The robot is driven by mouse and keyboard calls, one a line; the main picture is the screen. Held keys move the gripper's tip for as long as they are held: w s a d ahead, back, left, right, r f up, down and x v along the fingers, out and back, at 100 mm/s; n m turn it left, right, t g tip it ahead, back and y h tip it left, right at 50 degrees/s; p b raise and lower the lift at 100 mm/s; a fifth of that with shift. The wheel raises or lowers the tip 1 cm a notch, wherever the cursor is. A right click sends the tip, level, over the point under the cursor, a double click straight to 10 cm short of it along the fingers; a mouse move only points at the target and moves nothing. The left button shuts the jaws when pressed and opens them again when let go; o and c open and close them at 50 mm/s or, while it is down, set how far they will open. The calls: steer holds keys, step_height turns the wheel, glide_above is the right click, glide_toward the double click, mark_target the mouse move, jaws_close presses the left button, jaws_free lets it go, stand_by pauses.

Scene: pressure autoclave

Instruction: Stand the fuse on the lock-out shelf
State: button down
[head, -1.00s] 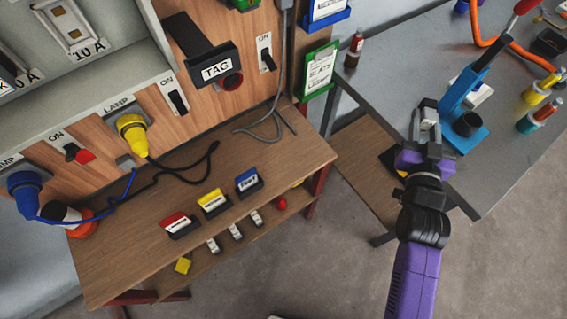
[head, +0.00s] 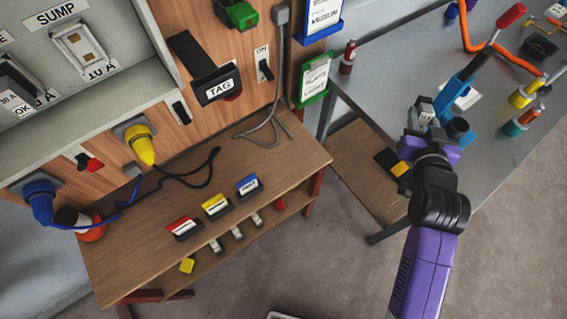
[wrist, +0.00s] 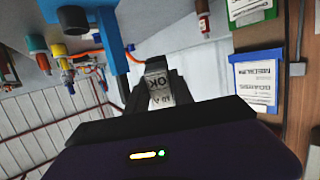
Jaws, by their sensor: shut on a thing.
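My gripper (head: 428,112) is shut on a small pale grey fuse (wrist: 158,82) and holds it up, near the blue stand on the grey table. In the wrist view the fuse sits between the dark fingers, with "OK" and "10 A" lettering upside down. In the head view the fuse is small and partly hidden by the gripper. No shelf carries a readable lock-out label. A wooden bench (head: 290,158) stands below the panel, with a lower shelf (head: 215,262) under it. A low wooden shelf (head: 352,150) is left of my gripper.
Red, yellow and blue cards (head: 215,205) stand on the bench. A black TAG holder (head: 219,88) juts from the panel, with yellow (head: 140,145) and blue (head: 40,200) plugs nearby. A blue stand (head: 465,85) and several bottles occupy the grey table. A black-and-yellow item lies on the low shelf.

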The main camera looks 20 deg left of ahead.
steer(key=shift+r+g, duration=0.1)
steer(key=shift+g, duration=0.7)
steer(key=shift+w+g, duration=0.1)
steer(key=shift+g, duration=0.3)
